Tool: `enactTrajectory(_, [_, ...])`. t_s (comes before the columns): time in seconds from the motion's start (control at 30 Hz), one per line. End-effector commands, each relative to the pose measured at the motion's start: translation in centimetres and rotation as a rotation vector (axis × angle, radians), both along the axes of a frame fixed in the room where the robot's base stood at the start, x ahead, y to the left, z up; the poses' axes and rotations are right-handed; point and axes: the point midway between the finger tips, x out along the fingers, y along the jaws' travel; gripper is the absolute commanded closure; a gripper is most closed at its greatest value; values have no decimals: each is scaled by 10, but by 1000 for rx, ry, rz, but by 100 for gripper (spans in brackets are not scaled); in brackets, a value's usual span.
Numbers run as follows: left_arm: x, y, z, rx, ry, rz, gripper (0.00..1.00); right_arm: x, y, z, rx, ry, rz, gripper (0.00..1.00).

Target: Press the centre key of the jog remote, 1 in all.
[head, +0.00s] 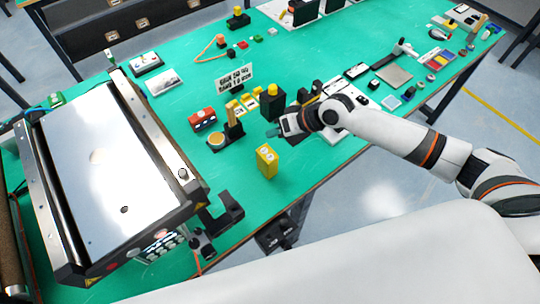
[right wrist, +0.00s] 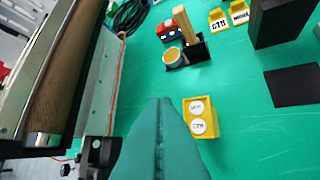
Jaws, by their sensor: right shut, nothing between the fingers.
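The yellow box with round white keys on its top, which looks like the jog remote (head: 266,162), stands upright on the green table near its front edge. In the right wrist view the remote (right wrist: 203,140) shows two white keys; the nearer one's lettering looks like CTR, the other is too small to read surely. My right gripper (head: 272,133) is shut and empty, above the table and behind the remote in the head view. In the right wrist view its teal fingers (right wrist: 160,105) are together, left of the remote and apart from it. My left gripper is not in view.
Behind the remote are a black holder with a round tan top (head: 217,140), a red box (head: 202,120), yellow cards (head: 243,103) and a black block (head: 272,104). Green table around the remote is clear.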

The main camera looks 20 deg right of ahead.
Motion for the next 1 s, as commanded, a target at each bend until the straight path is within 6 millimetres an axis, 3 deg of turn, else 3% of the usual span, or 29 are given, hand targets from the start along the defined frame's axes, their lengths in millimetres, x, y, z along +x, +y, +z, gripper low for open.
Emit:
enactTrajectory(0.27, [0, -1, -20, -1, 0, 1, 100, 0, 0, -19, 0, -1, 1, 100])
enactTrajectory(0.63, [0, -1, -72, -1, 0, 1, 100, 0, 0, -71, 0, -1, 0, 100])
enactTrajectory(1.0, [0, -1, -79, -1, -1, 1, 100, 0, 0, -88, 0, -1, 1, 100])
